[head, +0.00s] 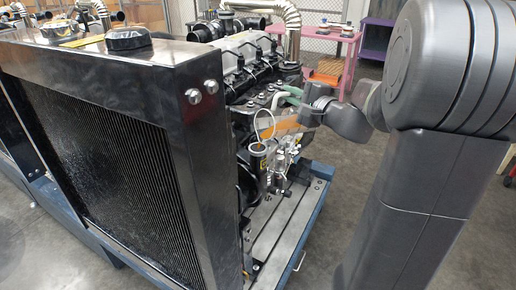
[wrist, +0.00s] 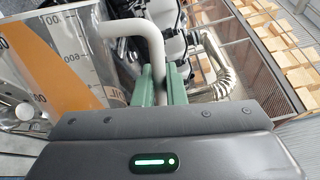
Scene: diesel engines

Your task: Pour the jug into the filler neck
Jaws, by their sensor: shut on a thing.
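My gripper (wrist: 161,82) has green fingers shut on the pale handle of a clear jug (wrist: 82,42). The jug bears printed marks and holds orange liquid, whose edge runs slantwise across the wrist view. In the head view my gripper (head: 287,97) is beside the engine, with the orange of the jug (head: 292,124) below it. A dark, round-topped neck (head: 258,149) stands at the engine's front, lower left of the jug; I cannot tell for sure that it is the filler neck. The jug's rim is hard to make out, and I see no stream of liquid.
The black radiator (head: 110,130) with its cap (head: 128,39) fills the left. The engine (head: 245,55) stands behind it on a blue-edged stand (head: 308,215). Shiny bent exhaust pipes (head: 291,20) rise behind. A pink cart (head: 335,45) is at the back; floor right of the stand is clear.

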